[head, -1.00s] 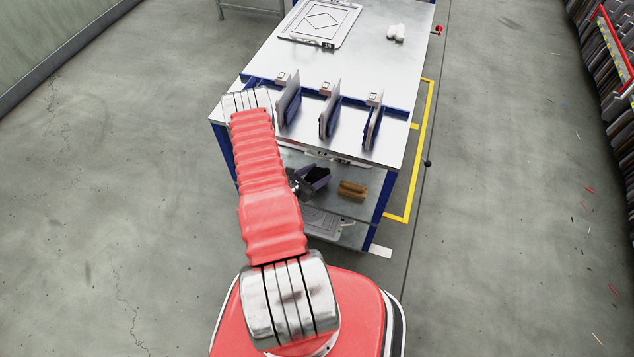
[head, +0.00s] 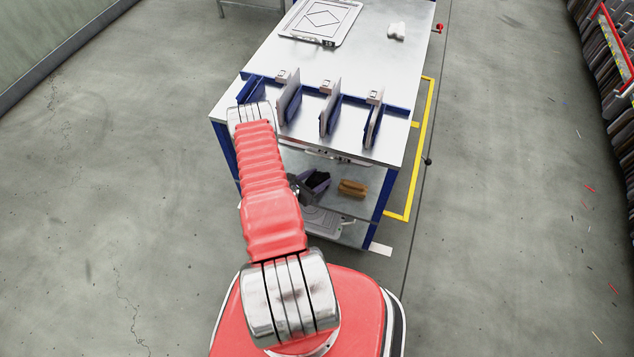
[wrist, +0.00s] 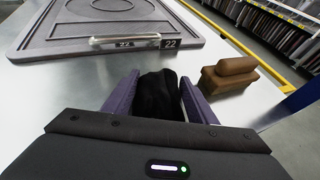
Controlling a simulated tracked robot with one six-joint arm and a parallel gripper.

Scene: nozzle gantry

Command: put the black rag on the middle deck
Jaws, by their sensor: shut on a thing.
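My gripper (wrist: 155,98) has purple fingers and is shut on the black rag (wrist: 158,95), which bunches up between them in the wrist view. In the head view my gripper (head: 314,182) and the dark rag (head: 318,179) are at the front of the bench, under its top. They are over the middle deck (head: 366,207), a grey metal shelf. The deck's bare surface also shows in the wrist view (wrist: 60,95). I cannot tell whether the rag touches the deck.
A brown block-like thing (head: 352,188) stands right of the rag, also in the wrist view (wrist: 228,75). A grey tray marked 22 (wrist: 115,40) lies beyond the gripper. A blue post (wrist: 300,100) is at the right. Upright panels (head: 330,110) stand on the top.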

